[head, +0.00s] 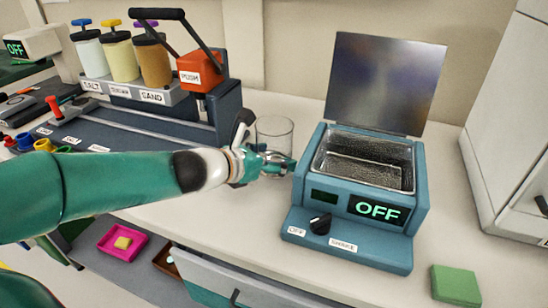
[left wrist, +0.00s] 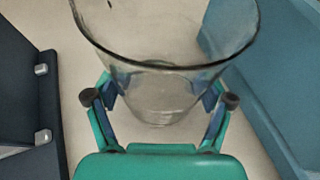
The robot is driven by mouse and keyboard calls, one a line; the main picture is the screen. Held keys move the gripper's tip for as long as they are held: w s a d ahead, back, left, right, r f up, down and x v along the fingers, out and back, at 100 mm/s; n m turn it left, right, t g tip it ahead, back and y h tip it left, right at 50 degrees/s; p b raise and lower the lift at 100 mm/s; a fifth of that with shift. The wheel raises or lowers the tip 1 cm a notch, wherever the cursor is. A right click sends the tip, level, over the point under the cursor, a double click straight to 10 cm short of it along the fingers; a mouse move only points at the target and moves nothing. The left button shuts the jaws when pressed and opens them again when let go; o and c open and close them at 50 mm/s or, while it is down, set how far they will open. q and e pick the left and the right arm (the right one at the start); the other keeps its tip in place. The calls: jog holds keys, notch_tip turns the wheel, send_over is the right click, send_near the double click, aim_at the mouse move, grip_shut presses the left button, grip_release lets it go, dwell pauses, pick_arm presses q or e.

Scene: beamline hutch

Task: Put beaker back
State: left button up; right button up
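The clear glass beaker (head: 274,133) stands upright beside the left wall of the blue heated bath; its base is hidden behind my left gripper. My left gripper (head: 268,162) is low at the beaker. In the left wrist view the beaker (left wrist: 163,60) is between the two fingers of the gripper (left wrist: 160,92), one on each side and very close to the glass. I cannot tell whether the pads press on it. The beaker looks empty. My right gripper is not in view.
The blue bath (head: 358,190) has its lid raised and its display reads OFF. A dark rack with jars (head: 120,60) and an orange-headed press (head: 200,70) stand to the left. A green block (head: 455,286) lies at front right. A drawer (head: 240,285) is below the counter.

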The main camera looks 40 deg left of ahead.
pick_arm(q)
jog(key=o, duration=0.3)
jog(key=shift+r, duration=0.1)
jog(key=shift+s+r+p, duration=0.15)
jog(key=shift+p, duration=0.2)
jog(key=p+v, duration=0.4)
jog(key=v, duration=0.7)
jog(key=shift+p, duration=0.35)
jog(key=shift+s, duration=0.3)
